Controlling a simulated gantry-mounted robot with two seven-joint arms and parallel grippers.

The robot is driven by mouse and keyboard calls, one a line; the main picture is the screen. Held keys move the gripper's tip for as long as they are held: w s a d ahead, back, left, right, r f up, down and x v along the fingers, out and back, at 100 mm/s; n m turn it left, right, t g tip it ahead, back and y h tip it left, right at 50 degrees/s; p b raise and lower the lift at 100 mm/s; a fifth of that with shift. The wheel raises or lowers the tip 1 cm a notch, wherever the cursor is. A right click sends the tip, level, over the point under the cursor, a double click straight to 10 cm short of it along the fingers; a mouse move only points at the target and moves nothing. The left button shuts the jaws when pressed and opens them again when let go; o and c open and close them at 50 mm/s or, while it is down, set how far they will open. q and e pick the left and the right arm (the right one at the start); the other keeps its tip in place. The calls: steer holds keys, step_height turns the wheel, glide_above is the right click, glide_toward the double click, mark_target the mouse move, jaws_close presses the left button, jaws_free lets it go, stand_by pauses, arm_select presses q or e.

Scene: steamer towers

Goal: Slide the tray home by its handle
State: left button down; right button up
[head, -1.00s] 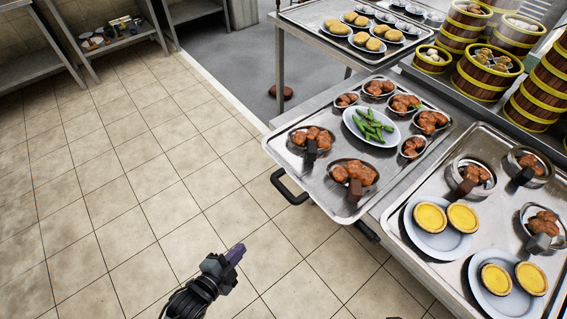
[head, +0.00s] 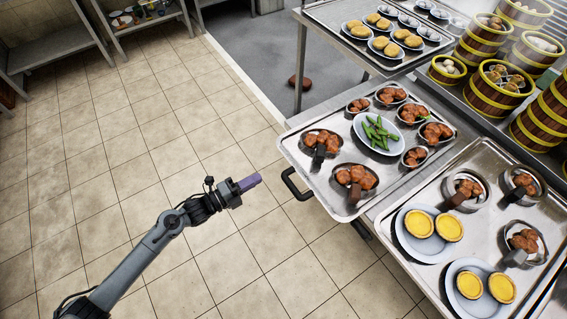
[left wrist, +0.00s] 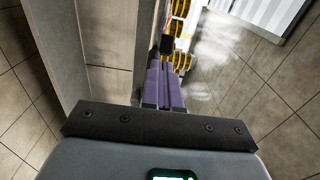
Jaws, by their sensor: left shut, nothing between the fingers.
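The metal tray (head: 318,193) carries several dishes of brown meat and a plate of green vegetables. It sticks out past the left edge of the steel counter in the head view. Its black handle (head: 291,184) is on the side facing my left arm. My left gripper (head: 250,182), with purple fingers, is shut and empty. In the head view it is just left of the handle, apart from it. The purple fingers also show together in the left wrist view (left wrist: 163,88). My right gripper is not in view.
A second tray (head: 385,228) with egg tarts and meat dishes lies at the right. Steamer towers (head: 497,90) stand behind it. A tray of buns (head: 345,48) is at the back. Shelves stand at the upper left. The tiled floor (head: 130,150) on the left is open.

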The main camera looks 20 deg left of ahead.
mark_target(291, 159)
arm_select(q)
steer(key=b+x, duration=0.1)
steer(key=x, duration=1)
steer(key=shift+w, duration=0.1)
steer(key=shift+w+b, duration=0.1)
steer(key=shift+b, duration=0.2)
